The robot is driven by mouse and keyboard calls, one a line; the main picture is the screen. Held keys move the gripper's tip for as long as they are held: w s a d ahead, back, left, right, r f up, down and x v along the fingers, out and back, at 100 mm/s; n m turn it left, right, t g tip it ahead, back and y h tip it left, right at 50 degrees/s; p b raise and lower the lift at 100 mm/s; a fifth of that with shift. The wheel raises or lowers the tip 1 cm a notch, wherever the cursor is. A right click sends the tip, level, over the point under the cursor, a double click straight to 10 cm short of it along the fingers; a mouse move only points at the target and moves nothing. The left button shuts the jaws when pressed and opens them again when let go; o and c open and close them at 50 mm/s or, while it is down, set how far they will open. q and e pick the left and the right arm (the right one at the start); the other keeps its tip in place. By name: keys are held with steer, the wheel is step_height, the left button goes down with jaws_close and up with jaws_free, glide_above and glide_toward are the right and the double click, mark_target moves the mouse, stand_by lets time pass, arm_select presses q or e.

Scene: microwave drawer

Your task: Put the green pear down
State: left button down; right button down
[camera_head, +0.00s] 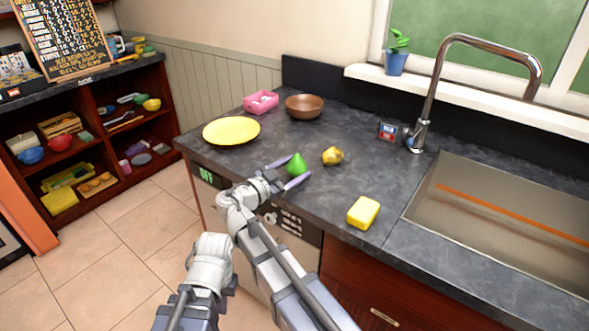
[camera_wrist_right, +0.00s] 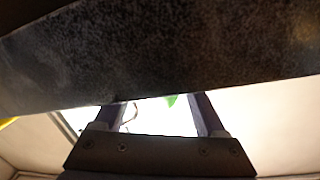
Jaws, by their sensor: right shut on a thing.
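The green pear (camera_head: 297,166) is near the front edge of the dark counter (camera_head: 340,125) in the head view. My right gripper (camera_head: 288,171) is shut on it, with one finger on each side. I cannot tell whether the pear touches the counter. In the right wrist view the two fingers of my right gripper (camera_wrist_right: 160,112) stand apart, with a small green patch between them that I cannot identify for sure. My left arm shows low in the head view, but its gripper fingers are not visible.
A yellow plate (camera_head: 231,130), pink basket (camera_head: 261,102) and brown bowl (camera_head: 304,106) stand behind the pear. A yellow-brown item (camera_head: 333,156) lies just right of it. A yellow sponge (camera_head: 363,212) lies near the sink (camera_head: 500,215). Bare counter lies between these.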

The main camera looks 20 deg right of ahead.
mark_target(294, 160)
step_height(294, 160, up, 13)
steer(key=p, duration=1.2)
steer(key=shift+p, duration=0.3)
steer(key=shift+f, duration=0.1)
step_height(294, 160, down, 3)
steer(key=b, duration=0.3)
steer(key=shift+f, duration=0.15)
step_height(294, 160, down, 10)
steer(key=b, duration=1)
steer(key=shift+r, duration=0.2)
